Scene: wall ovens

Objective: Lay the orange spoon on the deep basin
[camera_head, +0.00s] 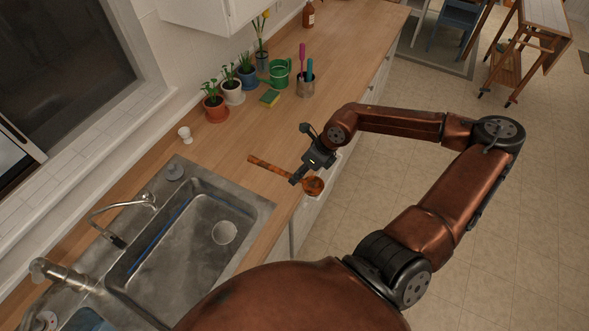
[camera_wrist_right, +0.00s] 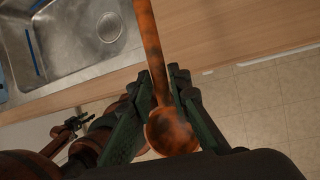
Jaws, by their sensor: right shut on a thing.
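The orange spoon (camera_head: 266,165) has dark mottled patches and a round bowl. My right gripper (camera_head: 298,178) is shut on it close to the bowl, over the counter's front edge, with the handle pointing left over the counter. In the right wrist view the spoon (camera_wrist_right: 152,50) runs up between the two fingers of the right gripper (camera_wrist_right: 158,90), its bowl nearest the camera. The deep basin (camera_head: 185,248) is the steel sink at the lower left, apart from the spoon. It also shows at the upper left of the right wrist view (camera_wrist_right: 75,45).
A tap (camera_head: 125,205) reaches over the basin from its back side. A white egg cup (camera_head: 185,134) stands on the counter behind. Potted plants (camera_head: 215,108), a green watering can (camera_head: 279,73) and a utensil holder (camera_head: 305,87) stand farther back. Counter (camera_head: 245,195) beside the basin is clear.

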